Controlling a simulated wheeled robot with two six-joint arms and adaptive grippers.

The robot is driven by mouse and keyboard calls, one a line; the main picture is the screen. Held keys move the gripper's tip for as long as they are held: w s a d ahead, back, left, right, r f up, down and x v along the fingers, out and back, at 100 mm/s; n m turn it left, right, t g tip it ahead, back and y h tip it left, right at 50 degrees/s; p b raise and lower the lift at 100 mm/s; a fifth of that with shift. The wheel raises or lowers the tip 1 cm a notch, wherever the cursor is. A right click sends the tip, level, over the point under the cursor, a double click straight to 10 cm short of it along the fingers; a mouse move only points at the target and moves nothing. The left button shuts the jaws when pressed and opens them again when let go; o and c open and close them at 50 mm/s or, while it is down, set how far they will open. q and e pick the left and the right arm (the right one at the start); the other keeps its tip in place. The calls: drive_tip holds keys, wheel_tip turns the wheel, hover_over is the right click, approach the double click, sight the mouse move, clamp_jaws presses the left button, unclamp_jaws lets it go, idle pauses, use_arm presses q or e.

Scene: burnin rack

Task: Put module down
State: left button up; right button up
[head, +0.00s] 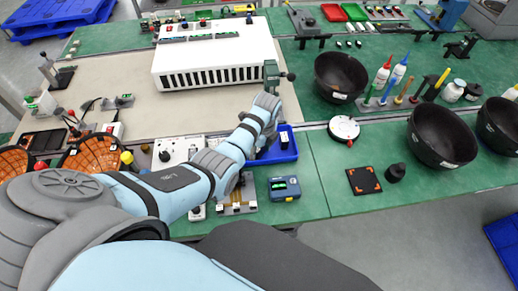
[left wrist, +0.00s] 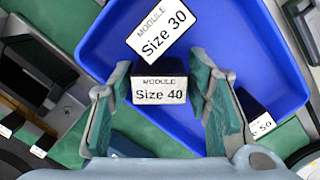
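My left gripper (left wrist: 160,88) reaches over the blue tray (head: 292,152); the tray also fills the middle of the left wrist view (left wrist: 232,40). I cannot tell whether this module touches the tray floor. A module labelled Size 30 (left wrist: 162,34) is just beyond it, its label tilted. A module labelled Size 50 (left wrist: 260,122) is in the tray at right, partly cut off by the finger; a labelled black module (head: 284,140) shows in the head view. My right gripper is not seen.
A white slotted chassis (head: 208,62) stands behind the tray. A blue-grey device with a green display (head: 284,188) and a gold-striped fixture (head: 238,197) are in front. Black bowls (head: 340,76) and a round white disc (head: 344,129) stand to the right.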

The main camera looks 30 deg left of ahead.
use_arm(q)
drive_tip(key=shift+r, duration=0.4)
wheel_tip(320, 180, up, 12)
drive_tip(key=d+p, duration=0.1)
drive_tip(key=p, duration=0.1)
drive_tip(key=shift+d+f+p, duration=0.2)
drive_tip(key=shift+p, duration=0.2)
drive_tip(key=shift+s, duration=0.1)
